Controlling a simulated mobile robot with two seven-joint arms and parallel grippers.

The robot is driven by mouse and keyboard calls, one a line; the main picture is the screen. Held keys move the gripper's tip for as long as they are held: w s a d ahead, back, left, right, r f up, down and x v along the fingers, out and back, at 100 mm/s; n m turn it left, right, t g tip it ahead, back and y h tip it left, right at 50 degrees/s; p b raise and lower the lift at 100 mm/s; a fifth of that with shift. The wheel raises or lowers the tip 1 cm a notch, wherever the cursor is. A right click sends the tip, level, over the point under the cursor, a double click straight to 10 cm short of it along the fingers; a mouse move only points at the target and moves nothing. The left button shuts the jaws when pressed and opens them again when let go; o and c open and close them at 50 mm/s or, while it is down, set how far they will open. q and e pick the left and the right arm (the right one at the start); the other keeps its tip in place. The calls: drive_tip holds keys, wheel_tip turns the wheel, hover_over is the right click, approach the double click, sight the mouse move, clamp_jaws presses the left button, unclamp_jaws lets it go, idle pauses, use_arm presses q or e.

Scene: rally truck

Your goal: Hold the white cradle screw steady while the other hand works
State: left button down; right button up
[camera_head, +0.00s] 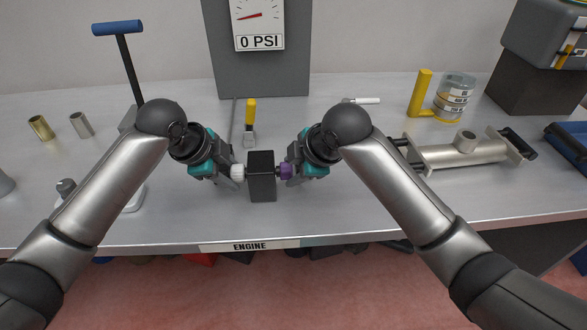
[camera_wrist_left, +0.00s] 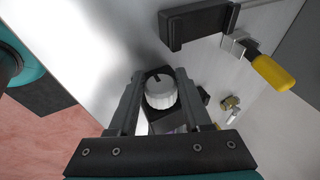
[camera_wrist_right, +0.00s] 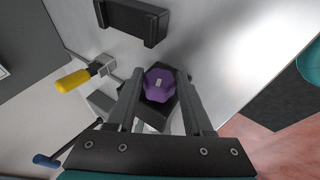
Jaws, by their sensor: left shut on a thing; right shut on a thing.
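The white cradle screw (camera_head: 238,171) is a round ribbed knob on the left side of a dark upright block (camera_head: 261,178). My left gripper (camera_head: 233,174) is shut on it, and the left wrist view shows the white knob (camera_wrist_left: 161,92) between the two fingers (camera_wrist_left: 160,100). A purple knob (camera_head: 285,171) is on the block's right side. My right gripper (camera_head: 290,173) is shut on it, and the right wrist view shows the faceted purple knob (camera_wrist_right: 158,85) between the fingers (camera_wrist_right: 160,95). The knobs' inner ends are hidden.
Behind the block lies a clamp with a yellow handle (camera_head: 250,110). A silver cylinder jack (camera_head: 460,152) lies at right, near a yellow-handled measuring jug (camera_head: 455,95). Brass (camera_head: 41,127) and steel (camera_head: 82,124) sleeves stand at left. The gauge (camera_head: 258,24) reads 0 PSI.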

drive_tip(key=shift+s+f+t, duration=0.15)
drive_tip(key=shift+t, duration=0.35)
drive_tip(key=shift+c, duration=0.3)
drive_tip(key=t, duration=0.2)
drive_tip(key=n+t, duration=0.1)
drive_tip(key=t, duration=0.2)
drive_tip(key=shift+s+f+t+y, duration=0.2)
drive_tip(key=shift+f+t+y, duration=0.05)
drive_tip(key=shift+t+y, duration=0.05)
drive_tip(key=shift+f+n+t+y, duration=0.1)
drive_tip(key=shift+n+t+y, duration=0.2)
drive_tip(key=shift+t, duration=0.8)
drive_tip(key=shift+f+n+t+y, duration=0.1)
drive_tip(key=shift+n+t, duration=0.3)
drive_tip(key=shift+t, duration=0.7)
drive_tip(key=shift+w+r, duration=0.1)
drive_tip(key=shift+d+n+t+y, duration=0.1)
drive_tip(key=shift+n+t+y, duration=0.25)
drive_tip(key=shift+t, duration=0.55)
drive_tip(key=o, duration=1.1)
drive_tip(key=shift+g, duration=0.5)
